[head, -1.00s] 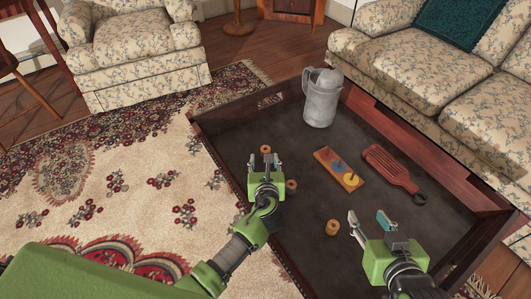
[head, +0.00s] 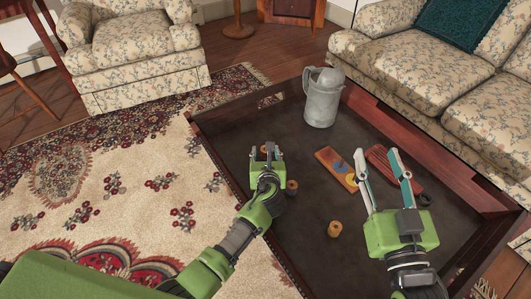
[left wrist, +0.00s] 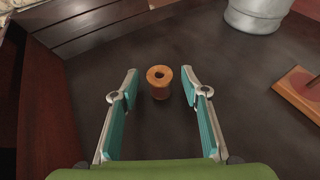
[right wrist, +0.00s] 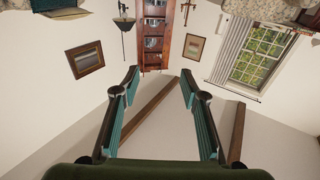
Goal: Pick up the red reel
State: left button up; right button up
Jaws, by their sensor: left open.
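No plainly red reel shows; the reels look orange-brown. One reel (head: 264,149) stands on the dark table at its left far part. It also shows in the left wrist view (left wrist: 159,82), upright with a hole in its top, just beyond and between the fingertips. My left gripper (head: 267,152) is open around the near side of this reel. A second reel (head: 292,187) is beside my left wrist, and a third reel (head: 335,229) stands nearer. My right gripper (head: 377,152) is open and empty; its wrist view shows only the room between the fingers (right wrist: 160,80).
A grey metal jug (head: 322,98) stands at the far end of the table (head: 310,265). A red-orange board with round pieces (head: 330,160) and a red slatted paddle (head: 413,184) lie right of centre, partly behind my right gripper. The table has a raised wooden rim.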

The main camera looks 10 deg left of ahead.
pick_arm(q)
jog(key=c, duration=1)
